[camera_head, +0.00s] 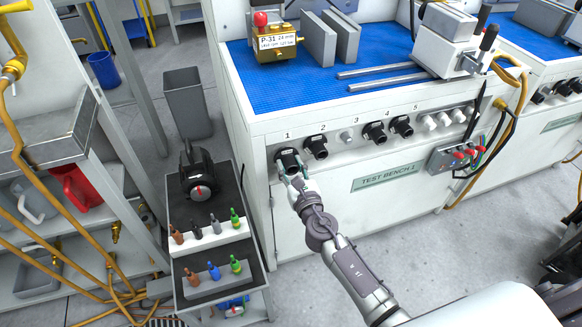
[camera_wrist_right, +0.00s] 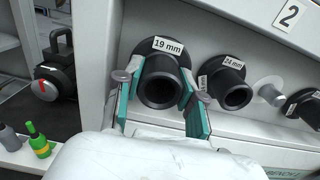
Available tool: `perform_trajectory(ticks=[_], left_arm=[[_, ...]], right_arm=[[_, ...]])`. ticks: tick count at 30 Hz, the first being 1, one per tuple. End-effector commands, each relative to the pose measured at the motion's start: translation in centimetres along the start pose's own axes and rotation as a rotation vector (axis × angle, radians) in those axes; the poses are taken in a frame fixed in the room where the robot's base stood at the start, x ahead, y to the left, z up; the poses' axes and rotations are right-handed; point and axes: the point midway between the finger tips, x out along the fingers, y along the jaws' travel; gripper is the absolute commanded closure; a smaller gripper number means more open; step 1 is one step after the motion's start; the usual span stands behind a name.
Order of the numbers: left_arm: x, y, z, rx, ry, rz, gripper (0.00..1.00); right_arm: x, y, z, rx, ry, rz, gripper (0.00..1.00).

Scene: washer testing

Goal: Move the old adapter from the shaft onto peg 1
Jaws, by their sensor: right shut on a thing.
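A black adapter (camera_head: 288,160) sits at the peg under the number 1 on the front panel of the test bench. In the right wrist view this adapter (camera_wrist_right: 160,82) carries a 19 mm label on its flange. My right gripper (camera_head: 292,180) is shut on it, with teal-padded fingers on both sides in the wrist view (camera_wrist_right: 160,95). The flange looks close to the panel; I cannot tell if it is fully seated. The peg itself is hidden behind the adapter. My left gripper is not in view.
A 24 mm adapter (camera_wrist_right: 231,85) hangs close beside, at number 2. Bare peg 3 (camera_head: 346,137) and adapters at 4 (camera_head: 375,132) and 5 (camera_head: 402,126) follow rightward. A gold P-31 block (camera_head: 275,44) stands on the blue mat. A cart (camera_head: 257,250) with bottles stands left.

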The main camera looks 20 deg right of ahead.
Motion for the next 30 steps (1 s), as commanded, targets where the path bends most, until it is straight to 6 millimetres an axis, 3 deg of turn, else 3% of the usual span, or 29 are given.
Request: perform_trajectory(ticks=[17, 30], left_arm=[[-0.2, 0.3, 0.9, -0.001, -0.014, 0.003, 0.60], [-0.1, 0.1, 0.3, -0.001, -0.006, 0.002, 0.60]], right_arm=[[0.7, 0.0, 0.2, 0.000, -0.004, 0.000, 1.00], [0.9, 0.0, 0.2, 0.000, -0.003, 0.000, 1.00]])
